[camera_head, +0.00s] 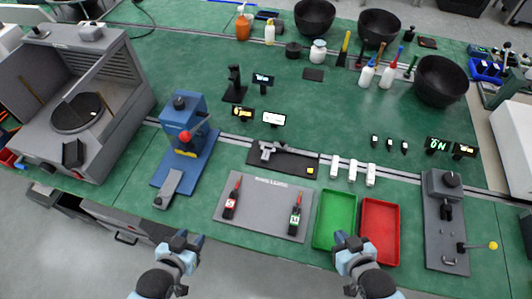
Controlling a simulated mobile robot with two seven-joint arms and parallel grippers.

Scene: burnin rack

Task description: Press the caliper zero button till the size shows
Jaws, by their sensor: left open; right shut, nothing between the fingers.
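The grey caliper (268,151) lies on a black base (290,161) in the middle of the green bench. A yellow button (310,170) sits at the right end of that base. My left gripper (187,239) is open at the bench's front edge, left of and in front of the caliper. My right gripper (347,238) is shut and empty near the front edge, in front of the green tray. Neither gripper touches the caliper or button.
A grey mat (262,222) with two red-tipped tools lies in front of the caliper. A green tray (321,219) and red tray (380,260) are beside it. A blue press (183,118) stands left.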

